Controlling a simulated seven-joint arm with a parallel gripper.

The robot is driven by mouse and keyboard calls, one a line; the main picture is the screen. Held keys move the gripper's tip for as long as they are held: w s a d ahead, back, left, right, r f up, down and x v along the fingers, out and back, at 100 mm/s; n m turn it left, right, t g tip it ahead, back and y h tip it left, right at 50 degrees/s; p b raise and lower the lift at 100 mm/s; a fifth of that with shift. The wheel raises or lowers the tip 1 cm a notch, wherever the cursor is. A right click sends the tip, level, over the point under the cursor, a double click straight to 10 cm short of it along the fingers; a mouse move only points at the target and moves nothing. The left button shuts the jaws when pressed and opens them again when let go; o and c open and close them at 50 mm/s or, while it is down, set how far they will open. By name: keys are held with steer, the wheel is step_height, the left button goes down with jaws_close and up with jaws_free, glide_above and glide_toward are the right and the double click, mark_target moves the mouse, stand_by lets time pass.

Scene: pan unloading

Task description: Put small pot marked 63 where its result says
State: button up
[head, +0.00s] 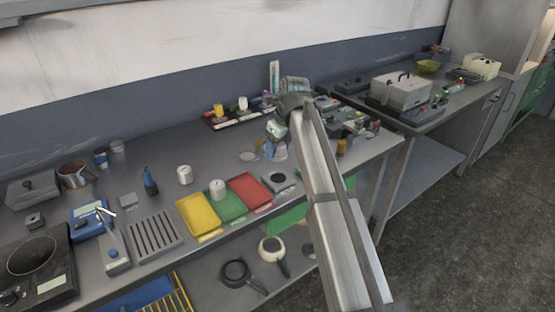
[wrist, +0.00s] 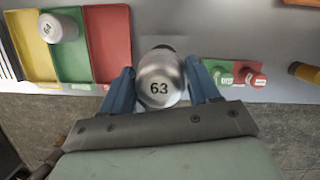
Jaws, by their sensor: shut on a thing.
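The small pot marked 63 (wrist: 160,82) is a silver metal cylinder, with its number facing the camera in the wrist view. My gripper (wrist: 160,70) is shut on it, one blue finger at each side. In the head view my gripper (head: 274,146) is over the bench, right of the trays; I cannot clearly make out the held pot there. The yellow tray (head: 197,221), green tray (head: 228,207) and red tray (head: 250,190) lie side by side. A pot marked 64 (wrist: 58,27) sits on the green tray. A dark round edge shows behind pot 63.
A grey block with a dark round top (head: 280,180) stands right of the red tray. Another pale pot (head: 184,175) stands behind the trays. A green stamp-like object (wrist: 222,77) and a red one (wrist: 254,79) are right of my gripper. A slotted rack (head: 153,235) is left.

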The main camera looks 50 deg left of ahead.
steer(key=shift+s+a+r, duration=0.1)
steer(key=shift+s+r, duration=0.05)
steer(key=shift+r, duration=0.35)
steer(key=n, duration=0.2)
glide_above(244, 190)
steer(key=w, duration=0.3)
steer(key=s+f+n+g+h, duration=0.1)
steer(key=s+n+g, duration=0.1)
steer(key=n, duration=0.5)
steer(key=shift+d+f, duration=0.15)
steer(key=shift+f, duration=2.3)
steer(key=shift+d+f, duration=0.1)
steer(key=shift+f, duration=2.35)
steer(key=shift+f, duration=0.1)
steer(key=o, duration=0.9)
steer(key=v, duration=1.2)
steer(key=shift+a, duration=0.15)
